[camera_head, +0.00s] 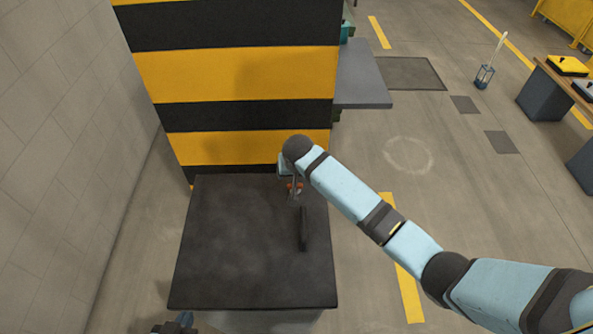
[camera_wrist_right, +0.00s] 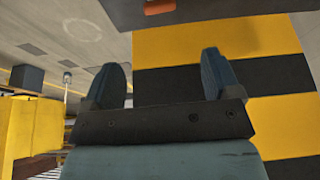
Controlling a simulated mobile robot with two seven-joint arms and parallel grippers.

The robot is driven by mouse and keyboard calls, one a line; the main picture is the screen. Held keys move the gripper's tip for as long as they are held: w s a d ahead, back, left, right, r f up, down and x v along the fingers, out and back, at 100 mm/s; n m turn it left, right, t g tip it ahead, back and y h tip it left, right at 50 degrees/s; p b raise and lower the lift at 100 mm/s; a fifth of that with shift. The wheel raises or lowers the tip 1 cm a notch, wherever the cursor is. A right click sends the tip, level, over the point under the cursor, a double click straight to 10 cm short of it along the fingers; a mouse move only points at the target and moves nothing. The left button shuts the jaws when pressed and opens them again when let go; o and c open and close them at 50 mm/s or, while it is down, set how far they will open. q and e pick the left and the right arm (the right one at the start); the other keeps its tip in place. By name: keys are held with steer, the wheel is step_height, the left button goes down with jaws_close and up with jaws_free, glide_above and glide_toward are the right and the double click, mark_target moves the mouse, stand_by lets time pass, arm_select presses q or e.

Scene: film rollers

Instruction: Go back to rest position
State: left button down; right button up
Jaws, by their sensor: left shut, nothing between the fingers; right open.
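My right arm comes in from the right in the head view and ends above the black table (camera_head: 235,245). My right gripper (camera_wrist_right: 164,75) is open in the right wrist view, with two dark blue fingers apart and nothing between them. In the head view it is mostly hidden by its wrist. My left gripper (camera_head: 180,325) shows only in part at the bottom left edge of the head view, in front of the table, and holds nothing. A thin dark bar (camera_head: 304,228) is at the table's right side, below my right wrist.
A yellow-and-black striped block (camera_head: 235,75) stands behind the table. A grey wall (camera_head: 60,130) runs along the left. A grey shelf (camera_head: 362,80) sticks out at the block's right.

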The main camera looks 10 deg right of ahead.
stand_by(0.4)
steer(key=s+f, duration=0.1)
steer(key=s, duration=0.1)
steer(key=s+f+n+y, duration=0.1)
steer(key=s+f, duration=0.1)
steer(key=s, duration=0.1)
steer(key=s+f+t+y, duration=0.1)
steer(key=s+f, duration=0.1)
steer(key=s, duration=0.1)
steer(key=shift+a+f+n+p, duration=0.2)
steer(key=shift+a+n+p, duration=0.1)
steer(key=shift+a, duration=0.1)
steer(key=shift+n+t+y, duration=0.4)
steer(key=shift+t+y, duration=0.2)
steer(key=s, duration=0.2)
steer(key=s+f, duration=0.1)
steer(key=s, duration=0.3)
steer(key=shift+d+f, duration=0.25)
steer(key=shift+f, duration=0.1)
steer(key=s+d+r+n+t, duration=0.1)
steer(key=s+d+t, duration=0.1)
steer(key=s, duration=0.7)
steer(key=s+d+r+n+t+p, duration=0.1)
steer(key=s+d, duration=0.3)
steer(key=s, duration=0.5)
steer(key=shift+d+r+t+y, duration=0.3)
steer(key=shift+r+t, duration=0.4)
steer(key=shift+r, duration=0.05)
